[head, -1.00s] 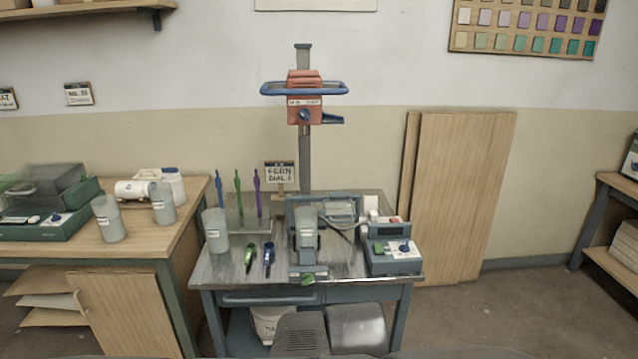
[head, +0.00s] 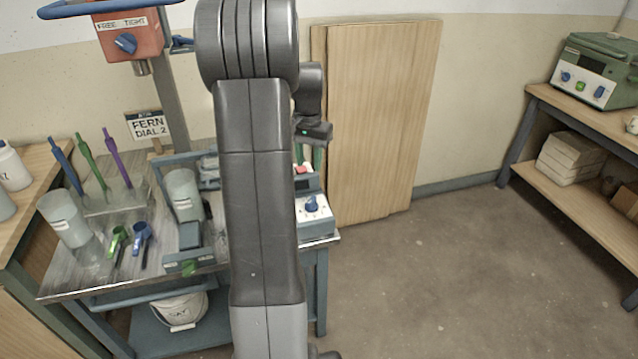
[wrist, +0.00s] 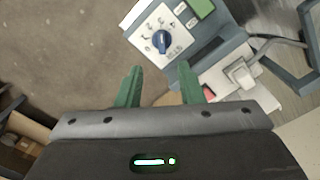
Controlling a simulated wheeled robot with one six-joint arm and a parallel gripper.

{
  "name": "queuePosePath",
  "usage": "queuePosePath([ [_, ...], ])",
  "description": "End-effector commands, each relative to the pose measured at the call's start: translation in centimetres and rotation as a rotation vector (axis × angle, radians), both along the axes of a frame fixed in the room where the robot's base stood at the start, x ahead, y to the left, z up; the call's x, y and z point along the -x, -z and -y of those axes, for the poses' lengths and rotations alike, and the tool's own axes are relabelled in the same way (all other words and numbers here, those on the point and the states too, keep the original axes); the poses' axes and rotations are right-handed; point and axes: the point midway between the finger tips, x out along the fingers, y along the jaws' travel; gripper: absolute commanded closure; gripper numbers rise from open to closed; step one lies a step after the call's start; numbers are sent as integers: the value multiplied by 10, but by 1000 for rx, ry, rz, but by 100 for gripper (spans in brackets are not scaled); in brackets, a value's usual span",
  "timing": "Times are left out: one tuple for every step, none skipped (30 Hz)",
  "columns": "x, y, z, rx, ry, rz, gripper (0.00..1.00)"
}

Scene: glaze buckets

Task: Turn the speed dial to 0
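The speed dial appears to be the blue knob (head: 312,203) on the white face of a grey-blue control box (head: 318,228) at the table's right end. The dial shows beyond the fingertips, not touched. In the head view my gripper (head: 308,154) is above and behind the dial, partly hidden by my arm.
A mixer stand with a red head (head: 128,38) rises at the table's back. Beakers, scoops and a tool rack (head: 105,205) stand on the left. A sign (head: 149,126) reads FERN DIAL 2. A green machine (head: 597,70) with blue knobs stands on the right shelf. The floor at right is clear.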

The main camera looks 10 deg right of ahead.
Motion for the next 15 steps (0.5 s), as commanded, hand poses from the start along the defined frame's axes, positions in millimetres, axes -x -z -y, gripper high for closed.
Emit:
queuePosePath([
  [-5,3,3,0,10,1,65],
  [-7,3,3,0,15,3,65],
  [-9,5,4,0,18,3,65],
  [-9,6,4,-1,20,2,65],
  [-10,8,4,0,20,1,65],
  [-9,12,4,-1,20,1,65],
  [-9,15,4,-1,20,0,65],
  [-9,20,4,-1,20,1,65],
  [-9,26,4,0,19,-1,65],
  [-9,32,4,0,19,-1,65],
  [-9,38,4,-1,19,-2,65],
  [-9,47,4,-1,19,-2,65],
  [-9,53,4,-1,19,-2,65],
  [-8,60,4,-2,19,-2,65],
  [-8,69,4,-2,18,-2,65],
])
